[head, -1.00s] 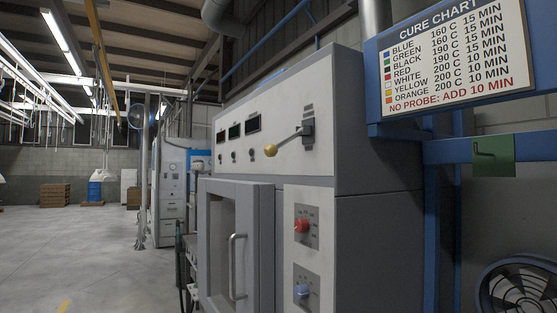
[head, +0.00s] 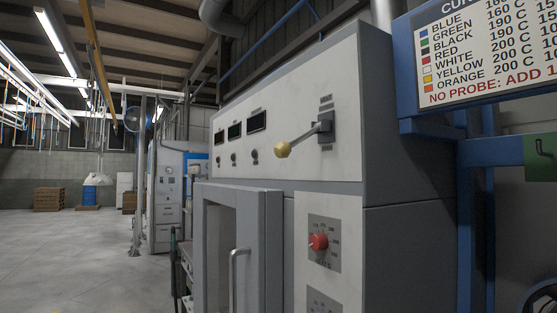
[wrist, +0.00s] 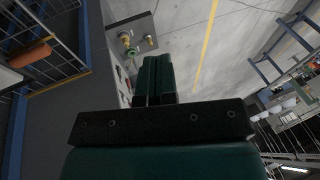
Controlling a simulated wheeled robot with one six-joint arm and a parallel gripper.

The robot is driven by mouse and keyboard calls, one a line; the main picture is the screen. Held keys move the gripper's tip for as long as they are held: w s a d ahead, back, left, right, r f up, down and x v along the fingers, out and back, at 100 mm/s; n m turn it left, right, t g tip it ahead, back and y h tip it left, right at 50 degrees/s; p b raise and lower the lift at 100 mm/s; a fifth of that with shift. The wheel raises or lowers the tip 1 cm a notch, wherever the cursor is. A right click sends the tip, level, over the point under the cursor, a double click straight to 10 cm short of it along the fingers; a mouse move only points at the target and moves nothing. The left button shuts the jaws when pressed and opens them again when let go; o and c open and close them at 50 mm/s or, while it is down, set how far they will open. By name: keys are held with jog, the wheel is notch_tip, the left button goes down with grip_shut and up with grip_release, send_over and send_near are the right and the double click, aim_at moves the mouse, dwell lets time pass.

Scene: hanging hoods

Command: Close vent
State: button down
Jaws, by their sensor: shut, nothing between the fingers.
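A lever with a brass ball knob (head: 282,150) sits on the upper front panel of the grey oven cabinet (head: 290,95). Its arm runs left and slightly down from a dark slotted plate (head: 325,127); the labels there are too small to read. My gripper (wrist: 158,58) shows only in the wrist view, with its dark green fingers together and nothing between them. The lever cannot be made out in the wrist view, and how far my gripper is from it cannot be told.
Below the lever are a red dial (head: 318,241) and an oven door with a vertical handle (head: 235,275). A cure chart sign (head: 490,50) on a blue frame stands at right. Open floor (head: 90,255) lies at left. In the wrist view, a wire rack (wrist: 55,45) is at left.

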aim_at(290, 153)
jog(key=shift+d, duration=0.1)
jog(key=w+a+r+t+y+b, duration=0.45)
jog(key=w+a+r+y, duration=0.4)
jog(key=w, duration=0.45)
jog(key=w+d+r+m+t+y+b, duration=0.1)
jog(key=w+d+r+m+t+y, duration=0.1)
jog(key=r, duration=0.6)
jog(key=w+d+r+m+t+y+b, duration=0.1)
jog(key=w+d+r+m+t+y, duration=0.1)
jog(key=w+r+t+y, duration=0.3)
notch_tip(290, 153, up, 4)
jog(key=shift+d+f, duration=0.25)
jog(key=shift+d, duration=0.3)
jog(key=shift+t, duration=0.25)
jog(key=p+x, duration=0.9)
jog(key=x, duration=0.4)
jog(key=shift+r, duration=0.2)
jog(key=shift+w+a, duration=0.3)
jog(key=shift+a, duration=0.1)
